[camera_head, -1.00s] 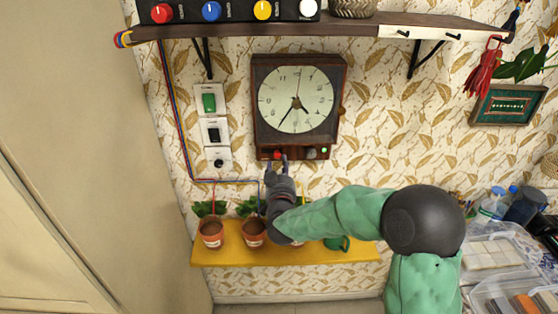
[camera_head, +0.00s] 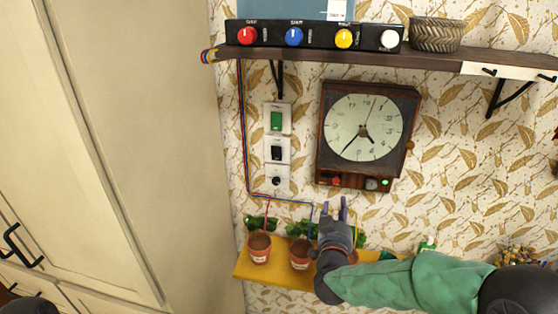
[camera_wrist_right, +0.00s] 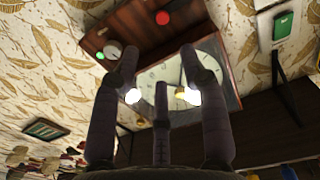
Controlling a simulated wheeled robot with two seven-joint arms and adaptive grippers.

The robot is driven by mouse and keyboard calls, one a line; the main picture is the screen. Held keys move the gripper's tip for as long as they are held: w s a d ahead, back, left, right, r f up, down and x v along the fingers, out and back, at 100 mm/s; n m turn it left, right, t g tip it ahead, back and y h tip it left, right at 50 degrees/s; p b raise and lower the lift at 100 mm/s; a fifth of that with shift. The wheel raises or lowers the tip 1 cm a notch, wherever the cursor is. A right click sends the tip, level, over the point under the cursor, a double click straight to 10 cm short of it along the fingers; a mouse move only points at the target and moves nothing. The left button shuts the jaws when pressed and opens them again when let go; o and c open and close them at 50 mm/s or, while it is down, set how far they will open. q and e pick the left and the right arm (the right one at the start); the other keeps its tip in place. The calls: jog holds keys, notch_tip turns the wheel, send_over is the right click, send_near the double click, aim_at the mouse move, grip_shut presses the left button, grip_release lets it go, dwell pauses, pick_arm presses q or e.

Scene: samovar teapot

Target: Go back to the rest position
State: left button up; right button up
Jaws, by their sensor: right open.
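My right gripper (camera_head: 334,208) is open and empty, fingers pointing up, just below the wooden wall clock (camera_head: 366,130). Its green-sleeved arm comes in from the lower right. In the right wrist view the gripper's fingers (camera_wrist_right: 160,62) stand apart with nothing between them. There the clock (camera_wrist_right: 222,70) lies beyond them, with its red button (camera_wrist_right: 162,18) at the top. In the head view the red button (camera_head: 336,181) sits on the clock's lower strip near a lit green lamp (camera_head: 385,182). I do not see my left gripper.
A yellow shelf (camera_head: 270,276) with potted plants (camera_head: 259,248) lies under the right gripper. Wall switches (camera_head: 277,150) and coloured wires are left of the clock. A dark shelf (camera_head: 400,57) with a knob box (camera_head: 316,37) runs above. A cream cabinet (camera_head: 110,120) fills the left.

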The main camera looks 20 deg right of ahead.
jog(key=shift+f, duration=0.1)
jog(key=a+f+n+g+y, duration=0.2)
jog(key=a+f+g+y, duration=0.3)
jog(key=f, duration=0.8)
jog(key=a+f+n+y, duration=0.1)
jog(key=a+f+y, duration=0.3)
jog(key=a+f, duration=0.65)
jog(key=s+a+f+g+y, duration=0.2)
jog(key=s+a+f+g, duration=0.3)
jog(key=s+f, duration=0.5)
jog(key=s+a+f+n+g+y, duration=0.1)
jog(key=s+a+f+g, duration=0.3)
jog(key=s+f, duration=0.7)
jog(key=shift+s+a+f+g+y, duration=0.3)
jog(key=shift+a+f+g+y, duration=0.1)
jog(key=shift+a+f+y, duration=0.35)
jog(key=shift+d, duration=0.1)
